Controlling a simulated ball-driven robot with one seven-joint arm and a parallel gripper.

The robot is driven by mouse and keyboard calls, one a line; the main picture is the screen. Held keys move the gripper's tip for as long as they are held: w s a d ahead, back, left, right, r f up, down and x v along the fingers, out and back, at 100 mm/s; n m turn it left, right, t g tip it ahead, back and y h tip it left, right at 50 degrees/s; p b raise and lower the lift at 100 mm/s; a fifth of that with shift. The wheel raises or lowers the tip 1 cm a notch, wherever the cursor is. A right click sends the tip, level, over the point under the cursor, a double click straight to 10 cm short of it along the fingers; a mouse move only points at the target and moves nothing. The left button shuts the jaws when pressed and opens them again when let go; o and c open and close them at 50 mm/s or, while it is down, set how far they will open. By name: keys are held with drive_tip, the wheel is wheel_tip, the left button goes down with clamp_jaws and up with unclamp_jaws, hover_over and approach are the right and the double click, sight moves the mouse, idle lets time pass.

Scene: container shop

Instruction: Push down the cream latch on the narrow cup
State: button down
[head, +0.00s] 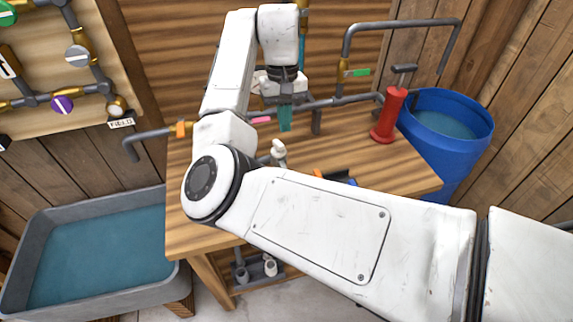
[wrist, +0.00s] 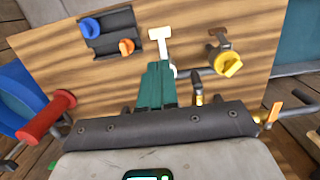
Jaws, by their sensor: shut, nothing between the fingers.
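My gripper (head: 285,118) hangs over the back half of the wooden table with its teal fingers pointing down. In the wrist view the teal fingers (wrist: 157,85) are together with nothing between them. A small cream T-shaped piece (wrist: 160,38), apparently the latch, shows just beyond the fingertips. In the head view a pale upright piece (head: 278,150), probably the same one, stands in front of and slightly left of the fingers. They look apart from it. The narrow cup's body is not clear in either view; my fingers cover part of that area in the wrist view.
The wooden table (head: 205,220) carries grey pipework along its back. A red pump (head: 388,115) stands at right beside a blue barrel (head: 450,118). A grey water trough (head: 40,218) is at left. A dark holder (wrist: 108,48) with blue and orange knobs and a yellow-handled fitting (wrist: 229,64) flank the T-piece.

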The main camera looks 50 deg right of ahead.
drive_tip(key=shift+f, duration=0.1)
drive_tip(key=f, duration=0.4)
drive_tip(key=s+f+p, duration=0.1)
drive_tip(key=f, duration=0.4)
drive_tip(key=a+f+p, duration=0.1)
drive_tip(key=f, duration=0.3)
drive_tip(key=shift+s+f, duration=0.25)
drive_tip(key=shift+f, duration=0.1)
drive_tip(key=shift+w+f, duration=0.1)
drive_tip(key=shift+f, duration=0.05)
